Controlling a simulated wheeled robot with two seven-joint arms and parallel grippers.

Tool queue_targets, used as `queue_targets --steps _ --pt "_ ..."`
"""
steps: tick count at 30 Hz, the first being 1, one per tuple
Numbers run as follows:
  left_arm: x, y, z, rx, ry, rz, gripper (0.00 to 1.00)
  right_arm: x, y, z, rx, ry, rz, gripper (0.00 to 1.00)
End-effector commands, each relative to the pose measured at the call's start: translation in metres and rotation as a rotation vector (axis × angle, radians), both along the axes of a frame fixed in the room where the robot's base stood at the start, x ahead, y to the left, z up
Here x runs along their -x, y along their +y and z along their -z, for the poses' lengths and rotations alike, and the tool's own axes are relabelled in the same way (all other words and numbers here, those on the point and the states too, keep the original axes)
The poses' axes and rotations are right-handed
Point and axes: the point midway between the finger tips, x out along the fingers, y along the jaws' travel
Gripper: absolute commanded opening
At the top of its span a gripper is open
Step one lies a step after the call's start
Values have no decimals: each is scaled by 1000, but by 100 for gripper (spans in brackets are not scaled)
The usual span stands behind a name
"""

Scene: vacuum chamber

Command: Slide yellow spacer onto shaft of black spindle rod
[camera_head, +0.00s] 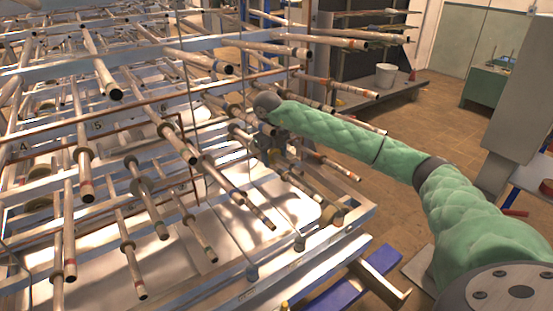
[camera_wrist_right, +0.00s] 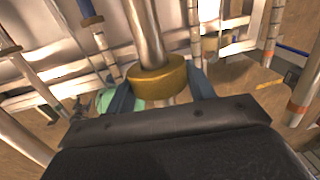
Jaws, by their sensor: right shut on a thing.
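The yellow spacer (camera_wrist_right: 157,80), a thick ochre ring, is between the two fingers of my right gripper in the right wrist view. The gripper (camera_head: 274,146) is shut on it, among the rods of the rack in the head view, where the fingers are small and partly hidden. A grey metallic rod (camera_wrist_right: 147,32) runs up from the spacer, and a short piece of rod shows below it. The spacer appears to be around this rod. I cannot tell if it is the black spindle rod. My left gripper is not in view.
A large metal rack (camera_head: 348,220) with many protruding rods, several with coloured bands, fills the left and middle. Rods stand close around my right gripper. A white bucket (camera_head: 385,76) stands on a shelf behind. Tiled floor (camera_head: 440,110) is open at the back right.

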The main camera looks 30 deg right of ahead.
Motion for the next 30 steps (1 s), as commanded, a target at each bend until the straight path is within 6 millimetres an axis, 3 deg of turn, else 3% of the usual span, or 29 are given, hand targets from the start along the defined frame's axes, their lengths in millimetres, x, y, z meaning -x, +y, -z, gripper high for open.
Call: queue_targets --steps 19,30 --pt "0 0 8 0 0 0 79 -26 2 2 -1 -1 0 31" --pt "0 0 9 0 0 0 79 -30 2 2 0 0 0 31"
